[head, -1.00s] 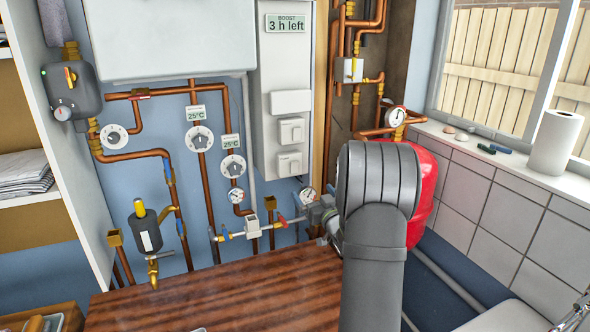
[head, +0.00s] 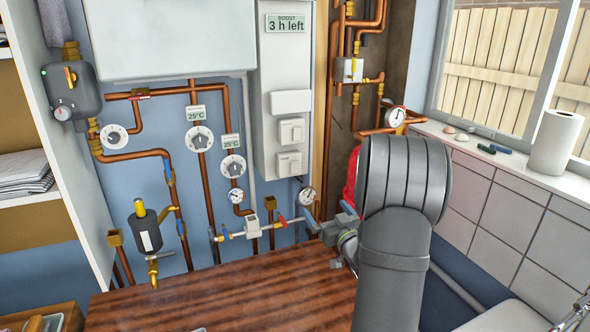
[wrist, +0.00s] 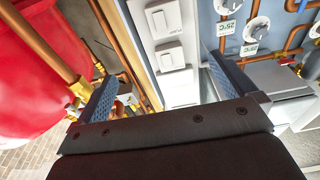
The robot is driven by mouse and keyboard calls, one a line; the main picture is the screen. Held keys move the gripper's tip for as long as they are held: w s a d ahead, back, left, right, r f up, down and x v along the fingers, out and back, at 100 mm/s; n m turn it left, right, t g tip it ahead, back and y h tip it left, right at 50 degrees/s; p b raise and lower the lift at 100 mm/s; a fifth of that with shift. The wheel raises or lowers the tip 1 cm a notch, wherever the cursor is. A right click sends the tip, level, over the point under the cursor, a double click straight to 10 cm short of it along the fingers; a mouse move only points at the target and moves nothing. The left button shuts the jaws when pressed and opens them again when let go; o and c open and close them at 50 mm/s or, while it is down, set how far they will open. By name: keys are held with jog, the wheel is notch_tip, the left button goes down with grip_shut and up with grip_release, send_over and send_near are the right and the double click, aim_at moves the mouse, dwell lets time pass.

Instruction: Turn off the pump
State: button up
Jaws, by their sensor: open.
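A dark grey unit (head: 72,92) with a yellow lever and a small dial is on the pipe at the upper left in the head view. A white panel (head: 272,75) in the middle reads "BOOST 3 h left" and has two rocker switches, an upper one (head: 291,130) and a lower one (head: 289,163). My gripper is open and empty, apart from the panel. In the head view my arm mostly hides it.
A red vessel (wrist: 40,60) and copper pipe are close to my gripper's left in the wrist view. Round dials (head: 200,138), gauges and valves line the pipes. A wooden worktop (head: 230,290) is below. A window sill (head: 480,150) is at the right.

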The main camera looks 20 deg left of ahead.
jog(key=shift+s+d+f, duration=0.1)
jog(key=shift+s+d, duration=0.4)
jog(key=shift+s, duration=0.05)
